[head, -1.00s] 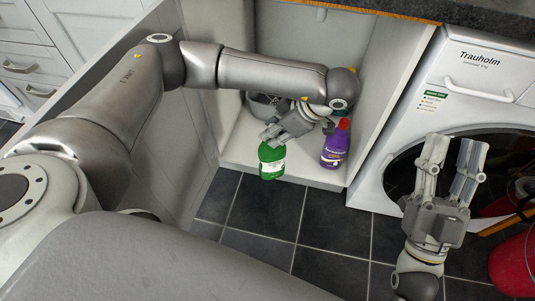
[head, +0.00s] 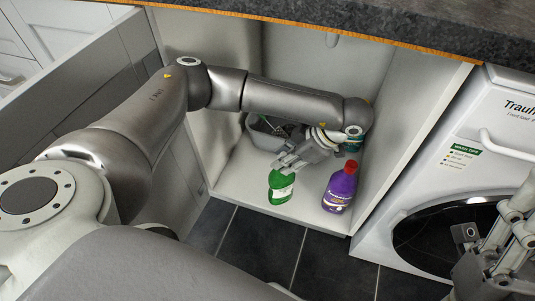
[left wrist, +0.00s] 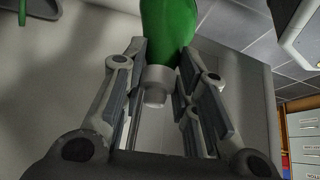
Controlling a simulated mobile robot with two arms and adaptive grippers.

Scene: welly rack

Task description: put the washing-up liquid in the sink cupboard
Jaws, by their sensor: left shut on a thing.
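The washing-up liquid is a green bottle (head: 281,190) with a pale label, just inside the front edge of the open sink cupboard (head: 310,214). My left gripper (head: 287,166) is shut on its top end. In the left wrist view the green bottle (left wrist: 168,28) shows beyond the fingers, with its pale cap (left wrist: 155,85) between them. I cannot tell whether its base touches the cupboard floor. My right gripper (head: 512,232) is at the right edge, partly cut off, with its fingers apart and nothing seen between them.
A purple bottle with a red cap (head: 340,188) stands right of the green one. A grey caddy (head: 263,134) and a teal container (head: 353,143), partly hidden by my arm, are behind. The washing machine (head: 440,185) stands right; the worktop (head: 400,30) overhangs above.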

